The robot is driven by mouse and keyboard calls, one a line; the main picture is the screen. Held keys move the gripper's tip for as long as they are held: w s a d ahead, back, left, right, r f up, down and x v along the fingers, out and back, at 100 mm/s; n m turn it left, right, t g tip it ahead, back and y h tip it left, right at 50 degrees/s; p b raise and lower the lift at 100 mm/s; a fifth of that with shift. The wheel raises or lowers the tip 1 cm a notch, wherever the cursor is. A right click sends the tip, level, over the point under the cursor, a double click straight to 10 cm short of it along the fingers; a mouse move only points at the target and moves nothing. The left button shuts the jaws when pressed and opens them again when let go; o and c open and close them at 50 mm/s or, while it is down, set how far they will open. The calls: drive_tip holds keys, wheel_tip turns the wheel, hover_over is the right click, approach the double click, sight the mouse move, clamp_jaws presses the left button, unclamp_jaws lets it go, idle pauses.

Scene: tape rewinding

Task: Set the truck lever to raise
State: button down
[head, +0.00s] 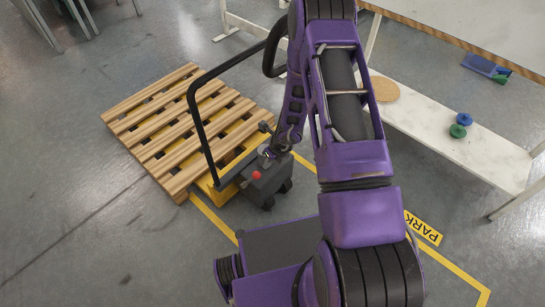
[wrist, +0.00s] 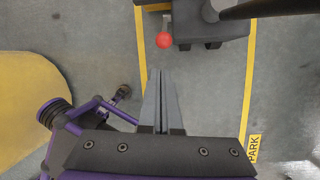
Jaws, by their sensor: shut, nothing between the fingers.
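The pallet truck has a dark body (head: 268,183), a tall black handle frame (head: 205,125) and yellow parts under a wooden pallet (head: 165,125). A red ball knob (wrist: 164,40), which looks like the lever's end, sits beside the truck's dark body (wrist: 210,32) in the wrist view. A red knob also shows on the truck in the head view (head: 256,175). My gripper (wrist: 163,72) is shut and empty, its fingertips just short of the red knob in the picture; contact cannot be told.
Yellow floor lines (wrist: 247,80) border the truck, with a PARK label (head: 423,228) to the right. A white bench (head: 430,125) with small blue and green items stands at right. The handle frame rises close to my arm.

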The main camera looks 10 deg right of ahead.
drive_tip(key=shift+s+p+v, duration=0.1)
drive_tip(key=shift+p+v, duration=0.1)
drive_tip(key=shift+v, duration=0.8)
drive_tip(key=shift+s+p+v, duration=0.15)
drive_tip(key=shift+p+v, duration=0.05)
drive_tip(key=shift+v, duration=0.85)
drive_tip(key=shift+d+f, duration=0.1)
